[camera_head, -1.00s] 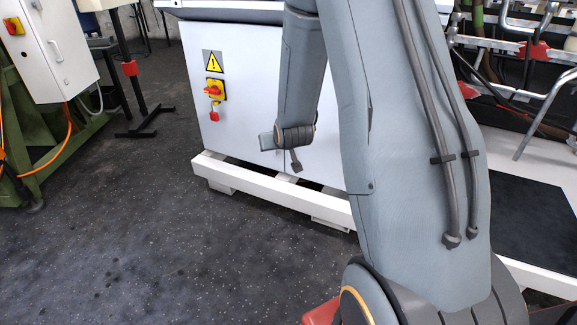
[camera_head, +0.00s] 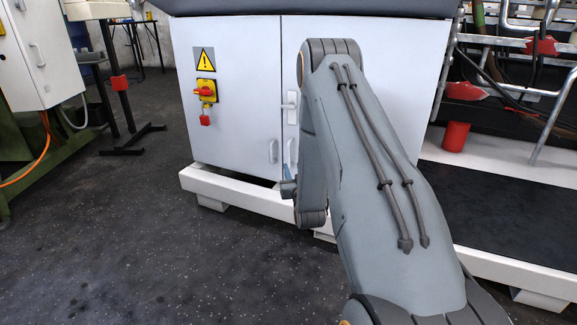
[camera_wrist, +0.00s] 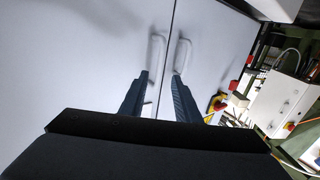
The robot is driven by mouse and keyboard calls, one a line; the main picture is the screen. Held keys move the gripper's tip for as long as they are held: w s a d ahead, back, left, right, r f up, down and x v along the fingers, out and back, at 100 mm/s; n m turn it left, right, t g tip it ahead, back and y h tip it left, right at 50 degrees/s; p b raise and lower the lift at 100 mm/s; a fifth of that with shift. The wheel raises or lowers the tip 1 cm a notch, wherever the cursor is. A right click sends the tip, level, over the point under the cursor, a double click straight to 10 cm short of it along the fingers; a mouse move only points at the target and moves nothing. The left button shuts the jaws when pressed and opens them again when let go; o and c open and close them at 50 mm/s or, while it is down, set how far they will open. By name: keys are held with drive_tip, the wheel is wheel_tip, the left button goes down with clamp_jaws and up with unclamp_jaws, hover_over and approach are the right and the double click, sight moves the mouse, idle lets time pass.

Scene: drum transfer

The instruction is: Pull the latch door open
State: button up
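A light grey cabinet has two doors that appear closed. My arm hides much of the right door (camera_head: 375,100). In the wrist view, which looks turned over, two pale handles, a left one (camera_wrist: 155,55) and a right one (camera_wrist: 181,55), flank the seam. My gripper (camera_wrist: 160,76) is open, its two dark fingers spread below the handles. The right fingertip overlaps the lower end of the right handle; I cannot tell whether it touches.
A yellow-and-red switch (camera_head: 206,91) and a warning sign (camera_head: 204,57) are on the left door. A white beam (camera_head: 235,197) runs along the cabinet's base. A red cup (camera_head: 455,136) stands at right. Dark floor (camera_head: 120,235) is clear at left.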

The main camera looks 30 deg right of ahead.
sight(289, 156)
drive_tip(key=b+x, duration=0.3)
drive_tip(key=x, duration=0.4)
drive_tip(key=shift+w+d, duration=0.1)
drive_tip(key=shift+w, duration=0.15)
clamp_jaws()
